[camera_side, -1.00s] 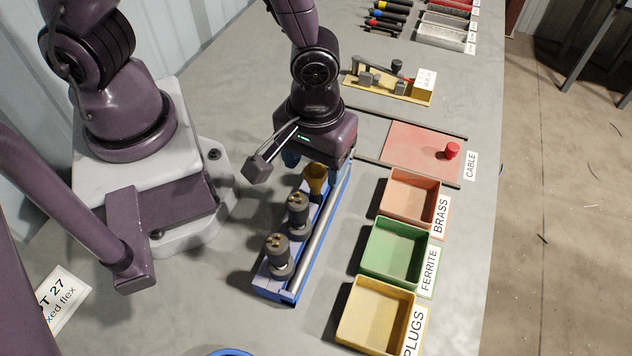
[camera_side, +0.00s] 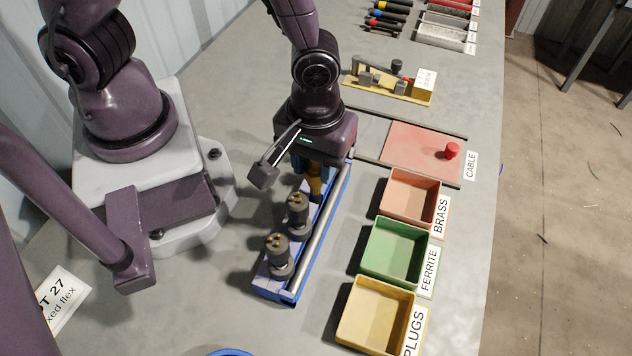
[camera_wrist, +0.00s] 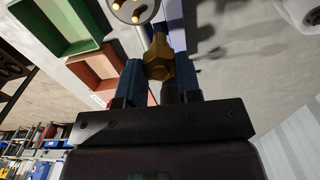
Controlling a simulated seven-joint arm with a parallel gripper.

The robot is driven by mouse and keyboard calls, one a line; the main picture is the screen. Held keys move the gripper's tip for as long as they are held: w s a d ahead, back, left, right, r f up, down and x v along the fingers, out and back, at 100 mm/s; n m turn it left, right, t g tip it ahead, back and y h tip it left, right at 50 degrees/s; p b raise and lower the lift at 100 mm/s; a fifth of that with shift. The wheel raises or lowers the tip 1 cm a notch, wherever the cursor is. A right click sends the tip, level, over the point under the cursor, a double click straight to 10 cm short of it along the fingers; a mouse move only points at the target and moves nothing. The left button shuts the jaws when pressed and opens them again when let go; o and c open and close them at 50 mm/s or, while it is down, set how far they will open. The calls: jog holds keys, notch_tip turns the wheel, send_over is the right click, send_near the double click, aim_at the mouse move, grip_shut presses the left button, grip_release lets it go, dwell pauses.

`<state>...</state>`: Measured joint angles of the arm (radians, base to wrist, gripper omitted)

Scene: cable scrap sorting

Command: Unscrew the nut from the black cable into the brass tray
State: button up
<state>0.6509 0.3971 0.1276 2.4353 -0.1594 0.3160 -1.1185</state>
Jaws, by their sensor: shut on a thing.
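The brass-coloured nut (camera_side: 315,186) is at the far end of the blue rack, just under my gripper (camera_side: 316,170). In the wrist view my gripper (camera_wrist: 157,68) has its two blue fingers shut on the nut (camera_wrist: 158,57), one on each side. A dark cylinder (camera_wrist: 170,93) shows behind the nut between the fingers. I cannot tell whether it is the black cable, nor how far the nut is threaded. The brass tray (camera_side: 405,196), an orange bin labelled BRASS, looks empty and stands right of the rack. It also shows in the wrist view (camera_wrist: 95,72).
The blue rack (camera_side: 272,285) holds two dark plugs (camera_side: 298,211) with brass pins, near my gripper. A green FERRITE tray (camera_side: 392,248) and a yellow PLUGS tray (camera_side: 375,313) stand right of it. A red pad with a red knob (camera_side: 452,150) and a yellow fixture (camera_side: 395,92) lie farther back.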

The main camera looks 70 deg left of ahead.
jog(key=shift+r, duration=2.4)
jog(key=shift+w, duration=0.1)
jog(key=w+d+f, duration=0.3)
jog(key=w, duration=0.4)
send_over(405, 214)
jog(key=f, duration=0.5)
jog(key=shift+s+a+f, duration=0.15)
jog(key=shift+s+f, duration=0.1)
jog(key=shift+s, duration=0.05)
jog(key=shift+w+f, duration=0.3)
jog(key=shift+f, duration=1.95)
jog(key=shift+f, duration=0.4)
jog(key=shift+f, duration=0.2)
